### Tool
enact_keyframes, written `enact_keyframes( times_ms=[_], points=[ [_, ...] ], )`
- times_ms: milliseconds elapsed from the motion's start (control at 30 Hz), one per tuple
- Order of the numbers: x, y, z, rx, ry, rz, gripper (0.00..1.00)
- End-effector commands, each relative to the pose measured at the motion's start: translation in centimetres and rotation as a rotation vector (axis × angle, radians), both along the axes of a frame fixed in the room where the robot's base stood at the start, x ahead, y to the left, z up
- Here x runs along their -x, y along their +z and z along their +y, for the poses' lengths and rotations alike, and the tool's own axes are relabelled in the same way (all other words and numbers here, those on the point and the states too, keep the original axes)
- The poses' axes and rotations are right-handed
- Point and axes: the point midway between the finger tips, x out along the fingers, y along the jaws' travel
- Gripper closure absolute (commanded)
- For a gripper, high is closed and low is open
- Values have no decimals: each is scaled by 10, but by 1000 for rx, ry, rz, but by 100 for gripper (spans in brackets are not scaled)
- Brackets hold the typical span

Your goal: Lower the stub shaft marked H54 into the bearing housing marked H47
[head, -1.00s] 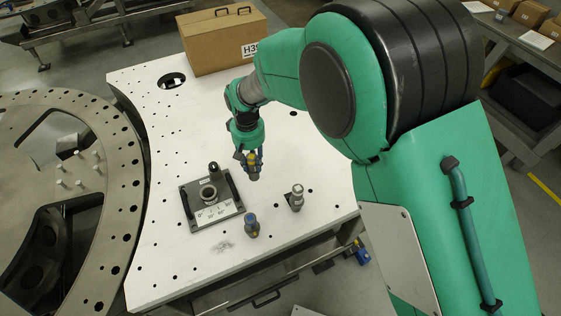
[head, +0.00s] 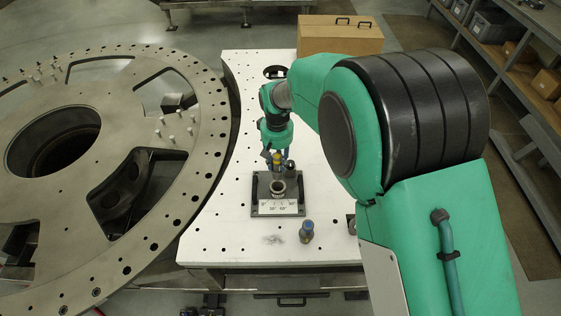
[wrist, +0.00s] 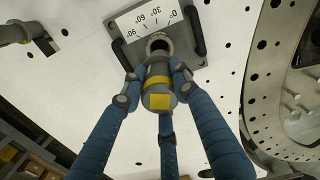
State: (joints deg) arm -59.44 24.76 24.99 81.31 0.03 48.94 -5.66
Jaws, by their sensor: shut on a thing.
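The bearing housing (head: 267,207) is a dark square plate with a raised round collar and a white angle scale on its front edge. It sits on the white plate, and its collar (wrist: 158,42) shows in the wrist view with a dark bore. My gripper (head: 277,165) is shut on the stub shaft (wrist: 158,88), a grey piece with a yellow band and a yellow patch. The shaft is close to the collar and overlaps it in the wrist view; I cannot tell whether its end has entered the bore. No H54 or H47 marking is readable.
A blue-topped piece (head: 306,232) stands right of the housing's front. A grey piece (head: 351,222) is partly hidden by my arm. A cardboard box (head: 340,36) stands at the back. A large metal ring (head: 213,150) borders the white plate (head: 215,235) on the left.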

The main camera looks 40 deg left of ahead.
Motion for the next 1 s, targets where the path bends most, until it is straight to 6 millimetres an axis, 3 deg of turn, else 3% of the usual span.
enact_keyframes(
  times_ms=[467,1000],
  points=[
    [-1,-3,0,-2,-1,-1,100],
    [-1,-20,0,-2,-1,-1,100]
  ],
)
